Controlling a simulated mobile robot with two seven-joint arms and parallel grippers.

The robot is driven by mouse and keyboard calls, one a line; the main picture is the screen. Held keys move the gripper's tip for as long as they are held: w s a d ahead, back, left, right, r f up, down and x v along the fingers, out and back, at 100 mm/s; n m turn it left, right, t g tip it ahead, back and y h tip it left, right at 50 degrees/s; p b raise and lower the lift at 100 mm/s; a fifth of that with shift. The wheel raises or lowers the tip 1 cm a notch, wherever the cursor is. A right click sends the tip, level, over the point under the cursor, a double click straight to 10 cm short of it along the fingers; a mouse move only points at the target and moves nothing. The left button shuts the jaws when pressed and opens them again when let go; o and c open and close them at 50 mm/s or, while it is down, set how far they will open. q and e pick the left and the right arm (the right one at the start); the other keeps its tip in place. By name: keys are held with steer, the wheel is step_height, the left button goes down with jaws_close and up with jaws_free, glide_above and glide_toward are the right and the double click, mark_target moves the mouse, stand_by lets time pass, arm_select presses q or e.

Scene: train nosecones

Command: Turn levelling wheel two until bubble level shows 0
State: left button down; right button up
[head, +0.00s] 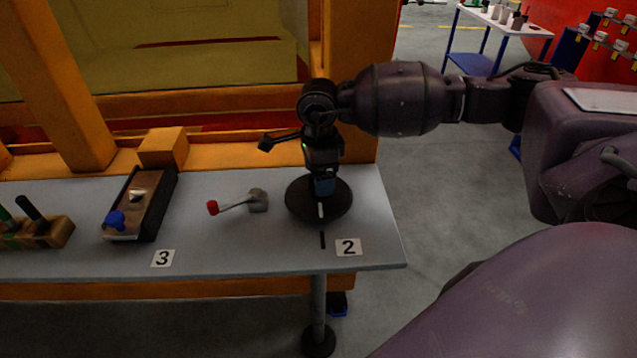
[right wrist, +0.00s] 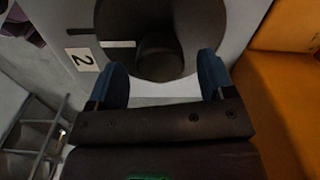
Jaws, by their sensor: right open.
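Levelling wheel two (head: 298,204) is a dark round disc near the right end of the grey table, by the label "2" (head: 348,247). A white mark on its rim points roughly at a black line on the table. My right gripper (head: 323,187) points down over the wheel's middle. In the right wrist view the wheel (right wrist: 125,22) has a raised dark hub (right wrist: 160,56). My right gripper (right wrist: 164,80) is open there, its blue fingers apart with the hub between and just beyond them. I cannot make out a bubble level. My left gripper is out of view.
A red-tipped lever (head: 237,203) stands left of the wheel. Farther left are a box with a blue knob (head: 115,220) by label "3" (head: 163,258) and a wooden tool holder (head: 62,232). Orange framework (head: 350,110) rises behind the table. Its right edge is near the wheel.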

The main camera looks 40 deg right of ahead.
steer(key=shift+f, duration=1.4)
